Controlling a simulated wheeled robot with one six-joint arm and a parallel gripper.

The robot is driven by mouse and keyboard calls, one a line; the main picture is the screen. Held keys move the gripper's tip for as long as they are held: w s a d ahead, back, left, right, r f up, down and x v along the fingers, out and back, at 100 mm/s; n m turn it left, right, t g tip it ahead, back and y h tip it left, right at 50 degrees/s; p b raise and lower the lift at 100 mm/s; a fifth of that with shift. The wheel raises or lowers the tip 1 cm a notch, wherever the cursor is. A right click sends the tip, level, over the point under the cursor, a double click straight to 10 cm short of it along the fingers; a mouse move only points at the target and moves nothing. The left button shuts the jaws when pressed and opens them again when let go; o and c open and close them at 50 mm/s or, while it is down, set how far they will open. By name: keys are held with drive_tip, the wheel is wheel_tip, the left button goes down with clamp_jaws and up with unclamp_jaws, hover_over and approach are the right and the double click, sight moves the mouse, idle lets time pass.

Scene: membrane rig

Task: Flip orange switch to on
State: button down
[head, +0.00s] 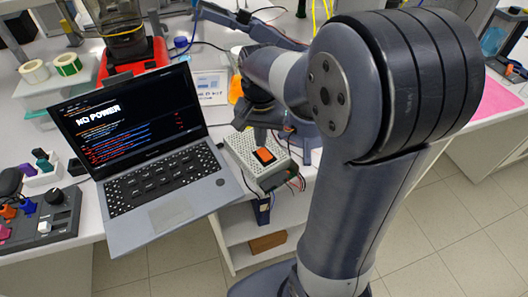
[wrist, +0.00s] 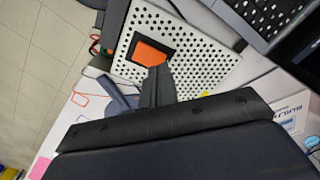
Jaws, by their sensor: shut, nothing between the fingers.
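The orange switch (head: 264,156) sits in a black frame on top of a pale perforated metal box (head: 245,150), right of the laptop in the head view. In the head view my arm hides most of the gripper. The laptop screen (head: 130,115) reads "NO POWER".
The laptop (head: 170,205) stands directly left of the box. Wires (head: 296,180) come out of the box's right side near the table edge. A control panel (head: 45,220) lies far left, and a red device (head: 130,55) stands behind the laptop.

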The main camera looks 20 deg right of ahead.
drive_tip(key=shift+f+b, duration=0.7)
drive_tip(key=shift+f, duration=0.3)
idle(0.3)
wheel_tip(320, 180, up, 7)
drive_tip(key=p, duration=0.6)
drive_tip(key=shift+r, duration=0.15)
drive_tip(key=shift+f, duration=0.2)
wheel_tip(320, 180, down, 7)
drive_tip(key=b, duration=0.6)
drive_tip(key=shift+r, duration=0.1)
drive_tip(key=shift+r, duration=0.2)
idle(0.4)
